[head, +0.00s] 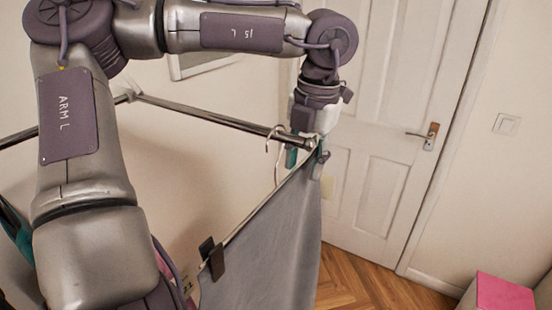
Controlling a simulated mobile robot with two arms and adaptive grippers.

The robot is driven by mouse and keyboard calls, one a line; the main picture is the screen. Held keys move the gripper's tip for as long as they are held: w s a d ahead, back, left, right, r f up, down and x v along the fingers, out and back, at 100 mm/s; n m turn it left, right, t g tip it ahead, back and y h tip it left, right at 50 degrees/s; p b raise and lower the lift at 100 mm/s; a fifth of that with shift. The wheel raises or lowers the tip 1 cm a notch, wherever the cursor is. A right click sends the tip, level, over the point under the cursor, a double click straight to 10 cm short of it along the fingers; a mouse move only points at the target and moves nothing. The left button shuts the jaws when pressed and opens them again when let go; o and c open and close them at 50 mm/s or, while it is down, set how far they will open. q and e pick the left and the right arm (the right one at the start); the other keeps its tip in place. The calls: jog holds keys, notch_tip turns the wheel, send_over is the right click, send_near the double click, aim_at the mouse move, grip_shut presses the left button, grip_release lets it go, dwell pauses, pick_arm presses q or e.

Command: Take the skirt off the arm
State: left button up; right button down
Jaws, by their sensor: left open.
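A grey skirt (278,248) hangs from a clip hanger (243,226), its top edge slanting up to the right. One dark clip (214,260) shows at the skirt's lower left top edge. The hanger's pale hook (277,150) is at the outer end of the metal rack arm (215,119). My left gripper (306,160) points down at the skirt's upper right corner, close to the arm's tip. Its teal fingers are apart, around or just beside the hanger's end; I cannot tell if they touch it. My right gripper is not in view.
A white door (385,110) with a metal handle (431,137) stands behind. Other garments (14,232) are partly visible at the left edge. A pink item (505,292) lies at the lower right. The wooden floor (365,282) is clear right of the skirt.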

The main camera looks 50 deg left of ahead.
aim_at(301, 175)
pick_arm(q)
jog(key=f, duration=0.1)
jog(key=f+p, duration=0.1)
jog(key=f, duration=0.1)
jog(key=shift+s+a+f, duration=0.1)
jog(key=shift+a+f, duration=0.1)
jog(key=shift+a, duration=0.1)
jog(key=shift+a+f, duration=0.15)
jog(key=shift+f, duration=0.1)
jog(key=shift+c, duration=0.9)
grip_shut()
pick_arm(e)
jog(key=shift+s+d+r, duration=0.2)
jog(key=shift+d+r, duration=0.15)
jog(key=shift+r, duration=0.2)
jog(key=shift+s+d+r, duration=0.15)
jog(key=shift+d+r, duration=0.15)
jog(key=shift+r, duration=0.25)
pick_arm(q)
jog(key=shift+r, duration=0.1)
